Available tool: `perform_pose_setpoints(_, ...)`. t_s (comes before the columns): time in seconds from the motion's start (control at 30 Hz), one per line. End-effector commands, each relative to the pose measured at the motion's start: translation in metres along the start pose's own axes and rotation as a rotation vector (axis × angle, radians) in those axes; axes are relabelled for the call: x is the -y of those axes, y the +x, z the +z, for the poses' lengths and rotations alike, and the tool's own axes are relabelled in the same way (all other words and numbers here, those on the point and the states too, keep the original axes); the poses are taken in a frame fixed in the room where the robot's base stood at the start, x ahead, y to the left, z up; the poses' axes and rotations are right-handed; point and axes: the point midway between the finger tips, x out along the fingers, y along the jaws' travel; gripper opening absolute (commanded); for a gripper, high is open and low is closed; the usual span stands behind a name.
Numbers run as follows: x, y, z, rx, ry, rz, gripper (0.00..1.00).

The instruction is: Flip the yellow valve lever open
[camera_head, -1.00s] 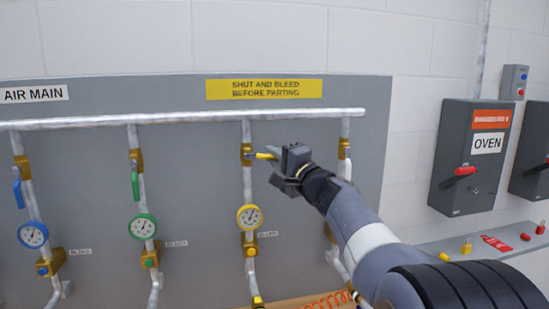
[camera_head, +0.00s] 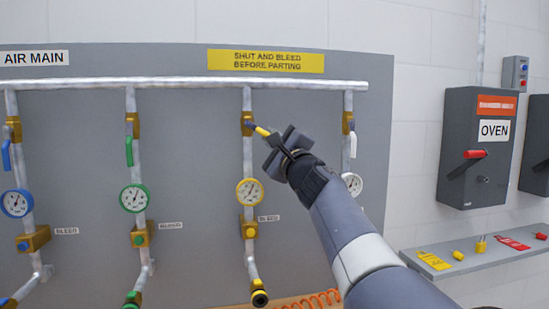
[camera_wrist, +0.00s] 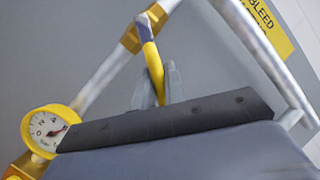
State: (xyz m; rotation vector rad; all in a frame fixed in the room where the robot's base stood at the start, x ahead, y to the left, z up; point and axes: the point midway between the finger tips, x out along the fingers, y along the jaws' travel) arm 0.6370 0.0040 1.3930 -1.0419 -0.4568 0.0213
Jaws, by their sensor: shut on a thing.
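The yellow valve lever (camera_head: 263,132) sticks out from a brass valve (camera_head: 247,124) high on the third pipe, above the yellow-rimmed gauge (camera_head: 249,191). In the head view it slants down to the right. My gripper (camera_head: 277,140) is shut on the lever's outer end. In the wrist view the yellow lever (camera_wrist: 152,62) runs down between my two grey fingers (camera_wrist: 158,88), and its lower end is hidden by the gripper body. The lever's root at the valve looks dark blue there.
Other pipes carry a blue lever (camera_head: 6,154), a green lever (camera_head: 129,152) and a white lever (camera_head: 353,145). A header pipe (camera_head: 185,86) runs above. A shelf (camera_head: 490,252) with tags and padlocks is at right, below the oven switch box (camera_head: 477,147).

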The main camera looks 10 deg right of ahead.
Motion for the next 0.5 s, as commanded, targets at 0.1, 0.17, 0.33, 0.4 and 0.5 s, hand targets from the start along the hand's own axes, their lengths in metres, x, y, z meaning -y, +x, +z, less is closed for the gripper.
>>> perform_pose_setpoints(0.1, -0.015, -0.004, -0.003, -0.014, 0.079, -0.032, 0.00)
perform_pose_setpoints(0.17, -0.018, -0.004, -0.002, -0.023, 0.120, -0.049, 0.00)
perform_pose_setpoints(0.33, -0.026, -0.005, 0.000, -0.048, 0.239, -0.097, 0.00)
perform_pose_setpoints(0.4, -0.029, -0.005, 0.001, -0.059, 0.290, -0.118, 0.00)
perform_pose_setpoints(0.5, -0.033, -0.005, 0.004, -0.075, 0.365, -0.148, 0.00)
